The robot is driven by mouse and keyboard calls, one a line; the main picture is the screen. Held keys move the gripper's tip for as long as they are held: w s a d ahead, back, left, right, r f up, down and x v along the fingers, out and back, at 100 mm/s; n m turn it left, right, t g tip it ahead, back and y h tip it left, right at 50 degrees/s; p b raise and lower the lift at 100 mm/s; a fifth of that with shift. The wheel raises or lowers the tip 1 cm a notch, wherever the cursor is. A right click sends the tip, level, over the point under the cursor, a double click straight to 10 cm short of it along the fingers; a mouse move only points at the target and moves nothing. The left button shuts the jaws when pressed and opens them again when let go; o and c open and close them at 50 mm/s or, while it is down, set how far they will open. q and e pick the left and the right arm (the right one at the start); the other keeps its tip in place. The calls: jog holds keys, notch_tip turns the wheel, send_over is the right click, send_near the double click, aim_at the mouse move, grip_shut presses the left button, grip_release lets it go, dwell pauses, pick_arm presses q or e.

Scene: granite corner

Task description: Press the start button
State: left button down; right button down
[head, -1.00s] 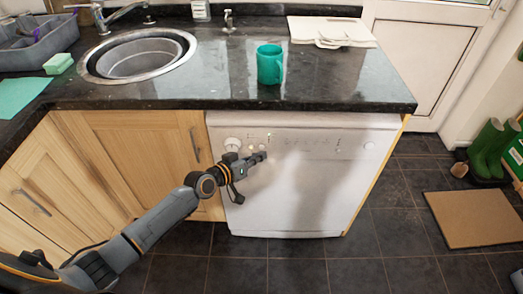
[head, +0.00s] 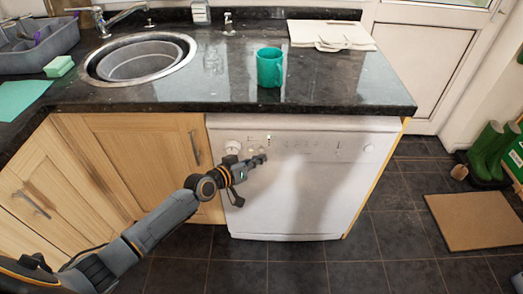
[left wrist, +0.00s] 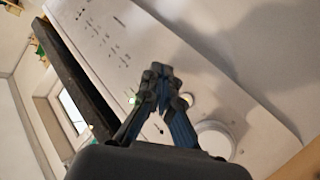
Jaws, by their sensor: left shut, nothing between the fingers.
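A white dishwasher (head: 300,195) stands under the counter, its control panel along the top edge. The panel has a large round knob (head: 232,147), also in the left wrist view (left wrist: 216,141), with a small round button (left wrist: 187,100) beside it. A small green light (left wrist: 133,99) is lit on the panel. No readable label shows which control is the start button. My left gripper (head: 262,158) is shut and empty, in front of the panel's left part, right of the knob. In the left wrist view its fingertips (left wrist: 163,72) partly cover the panel. Contact cannot be told. My right gripper is not in view.
A black granite counter (head: 190,98) overhangs the dishwasher. A teal mug (head: 270,68) stands near its front edge, and a sink (head: 138,58) is at left. Wooden cupboards (head: 130,150) adjoin the dishwasher. The tiled floor in front is clear; a brown mat (head: 480,218) lies right.

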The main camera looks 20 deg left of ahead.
pick_arm(q)
jog(key=shift+w, duration=0.1)
dwell(0.3)
jog(key=shift+w+a+b, duration=0.15)
jog(key=shift+w+b, duration=0.1)
jog(key=shift+b, duration=0.15)
jog(key=shift+a, duration=0.1)
